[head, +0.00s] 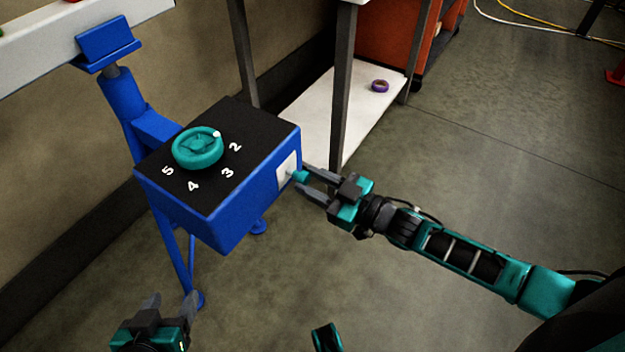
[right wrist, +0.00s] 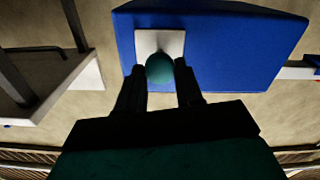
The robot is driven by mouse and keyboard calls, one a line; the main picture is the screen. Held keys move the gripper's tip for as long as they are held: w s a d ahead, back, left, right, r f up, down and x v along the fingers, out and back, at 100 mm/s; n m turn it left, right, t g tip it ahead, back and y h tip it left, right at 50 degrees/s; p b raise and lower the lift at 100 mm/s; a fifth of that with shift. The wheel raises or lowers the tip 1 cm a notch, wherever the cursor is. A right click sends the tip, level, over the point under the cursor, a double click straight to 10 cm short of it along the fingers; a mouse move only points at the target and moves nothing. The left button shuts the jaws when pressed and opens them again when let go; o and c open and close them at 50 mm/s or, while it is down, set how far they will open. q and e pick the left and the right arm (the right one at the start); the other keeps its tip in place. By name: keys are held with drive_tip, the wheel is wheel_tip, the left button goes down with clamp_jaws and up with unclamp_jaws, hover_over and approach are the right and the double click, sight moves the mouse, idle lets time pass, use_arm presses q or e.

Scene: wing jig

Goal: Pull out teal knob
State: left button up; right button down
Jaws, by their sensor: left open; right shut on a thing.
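A blue box with a black top (head: 256,126) carries a large teal dial (head: 198,148) with white numbers beside it. On the box's right side is a white plate (head: 287,165) with a small teal knob (head: 299,176). My right gripper (head: 304,181) is shut on this small knob, close to the plate. In the right wrist view the round teal knob (right wrist: 160,68) sits between the two fingertips, in front of the white plate (right wrist: 148,42). My left gripper (head: 152,306) is open and empty at the lower left, below the box and apart from it.
A blue stand (head: 122,100) holds up the box and a pale beam (head: 40,42). Behind is a table with dark legs and a white lower shelf (head: 325,108) bearing a purple tape roll (head: 380,86). An orange cabinet (head: 385,40) stands farther back.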

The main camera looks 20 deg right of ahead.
sight(307, 180)
drive_tip(key=p+v, duration=0.1)
drive_tip(key=v, duration=0.1)
drive_tip(key=shift+s+d+r, duration=0.1)
drive_tip(key=shift+s+d, duration=0.1)
drive_tip(key=shift+s, duration=0.05)
drive_tip(key=shift+s+d, duration=0.15)
drive_tip(key=shift+s, duration=0.05)
drive_tip(key=c, duration=1.2)
unclamp_jaws()
drive_tip(key=o, duration=0.5)
drive_tip(key=shift+c, duration=0.2)
drive_tip(key=p+v, duration=0.2)
drive_tip(key=v, duration=1.1)
